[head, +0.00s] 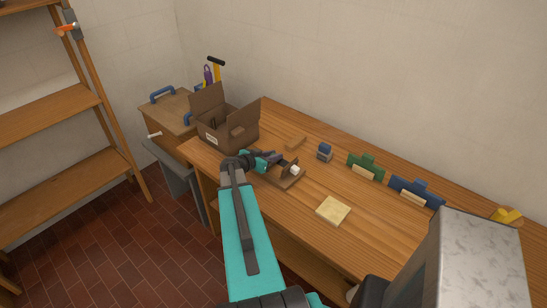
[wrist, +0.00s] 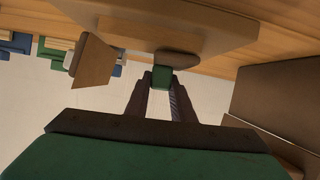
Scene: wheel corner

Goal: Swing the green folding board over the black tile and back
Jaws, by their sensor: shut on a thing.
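In the head view my gripper (head: 275,161) is over the left part of the workbench, at a small brown wooden fixture (head: 287,182) with an upright piece and a white end. In the wrist view my gripper (wrist: 160,95) is shut on a small green block (wrist: 161,77). The block is close against a grey-brown rounded piece under a tan wooden board. I cannot tell whether this block is part of the green folding board. Farther right, a green stand (head: 366,166) with a pale wooden piece stands apart from the gripper. I cannot make out a black tile.
An open cardboard box (head: 226,125) stands left of the gripper on the workbench (head: 310,205). A blue block (head: 324,152), a blue stand (head: 416,192) and a yellow object (head: 507,215) line the back.

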